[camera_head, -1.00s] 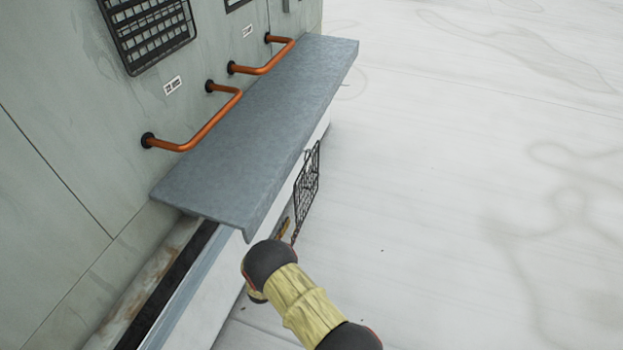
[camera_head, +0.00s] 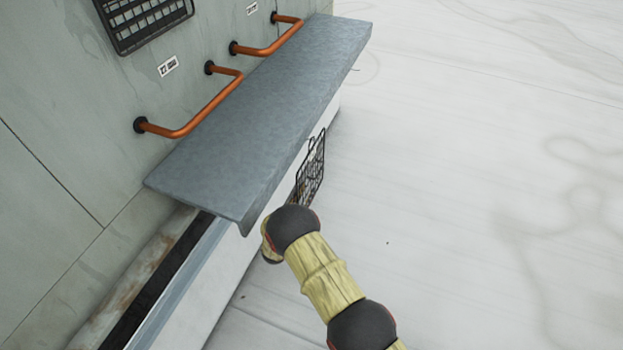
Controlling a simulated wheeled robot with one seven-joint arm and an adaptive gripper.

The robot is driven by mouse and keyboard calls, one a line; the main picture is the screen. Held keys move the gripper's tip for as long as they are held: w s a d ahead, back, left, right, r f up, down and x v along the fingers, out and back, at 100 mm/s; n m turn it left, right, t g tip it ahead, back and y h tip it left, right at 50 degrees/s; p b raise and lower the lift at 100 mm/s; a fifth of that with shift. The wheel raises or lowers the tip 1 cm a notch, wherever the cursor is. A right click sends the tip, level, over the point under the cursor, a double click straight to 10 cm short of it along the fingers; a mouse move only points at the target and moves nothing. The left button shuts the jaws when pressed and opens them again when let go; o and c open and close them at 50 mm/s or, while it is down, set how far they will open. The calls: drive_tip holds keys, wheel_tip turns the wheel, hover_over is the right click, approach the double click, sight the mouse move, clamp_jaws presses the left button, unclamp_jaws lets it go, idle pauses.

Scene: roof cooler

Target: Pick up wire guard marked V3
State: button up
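A dark wire guard (camera_head: 311,168) stands upright, seen nearly edge-on, beside the front edge of the grey metal shelf, over the pale floor. Its lower part is hidden behind my arm, and I can read no V3 mark on it. My arm reaches up from the lower right, and its far end is beside the guard's lower end. My gripper is hidden behind my arm and the shelf edge, so I cannot tell whether it touches or holds the guard.
The grey metal shelf (camera_head: 268,105) juts from the wall. Orange pipes (camera_head: 205,108) bend out above it, with small labels (camera_head: 168,66) nearby. A dark vent grille (camera_head: 143,20) is on the wall at upper left. The pale floor (camera_head: 480,200) at right is open.

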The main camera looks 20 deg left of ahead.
drive_tip(key=shift+w+d+b, duration=0.1)
drive_tip(key=shift+w+b, duration=0.2)
drive_tip(key=shift+w, duration=0.75)
drive_tip(key=c, duration=0.3)
clamp_jaws()
